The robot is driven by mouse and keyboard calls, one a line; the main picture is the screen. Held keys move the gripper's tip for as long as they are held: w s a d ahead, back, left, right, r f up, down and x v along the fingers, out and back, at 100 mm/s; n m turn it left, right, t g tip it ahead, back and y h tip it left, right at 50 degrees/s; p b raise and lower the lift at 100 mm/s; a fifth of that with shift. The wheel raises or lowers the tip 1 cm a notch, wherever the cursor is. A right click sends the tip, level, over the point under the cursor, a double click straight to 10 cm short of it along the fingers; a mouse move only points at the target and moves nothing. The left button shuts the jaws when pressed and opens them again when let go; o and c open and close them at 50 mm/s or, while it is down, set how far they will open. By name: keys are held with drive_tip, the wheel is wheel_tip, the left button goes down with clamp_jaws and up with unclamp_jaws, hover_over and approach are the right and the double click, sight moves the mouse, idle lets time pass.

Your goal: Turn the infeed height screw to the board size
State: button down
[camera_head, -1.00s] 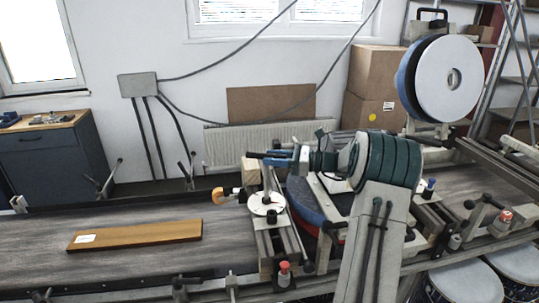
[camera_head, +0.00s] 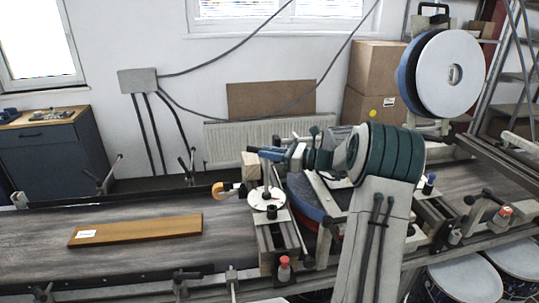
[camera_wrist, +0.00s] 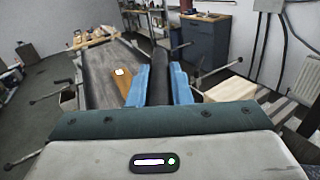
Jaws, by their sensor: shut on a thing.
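The infeed height screw stands upright at the end of the left belt, with a thin spindle (camera_head: 267,178) above a white round dial (camera_head: 266,198). My gripper (camera_head: 270,154) has blue fingers and is level at the top of the screw. It is shut on a dark handle, which shows between the fingers in the wrist view (camera_wrist: 160,70). The fingers (camera_wrist: 160,88) hide part of the handle. A brown board (camera_head: 140,231) with a white label lies flat on the belt to the left; the label is too small to read.
The grey belt (camera_head: 40,240) has free room around the board. An orange-tipped knob (camera_head: 218,190) and a wooden block (camera_head: 250,166) are close to the screw. A red-topped post (camera_head: 284,267) stands in front. Boxes and a radiator are along the wall.

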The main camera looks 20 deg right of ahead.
drive_tip(key=shift+s+a+m+t+h+b, duration=0.1)
drive_tip(key=shift+m+t+h+b, duration=0.65)
drive_tip(key=shift+m+t+h, duration=0.55)
drive_tip(key=shift+r, duration=0.1)
drive_tip(key=c, duration=1.3)
unclamp_jaws()
drive_tip(key=shift+s+d, duration=0.3)
drive_tip(key=shift+d, duration=0.05)
drive_tip(key=b+v, duration=0.3)
drive_tip(key=v, duration=1)
drive_tip(key=shift+a, duration=0.1)
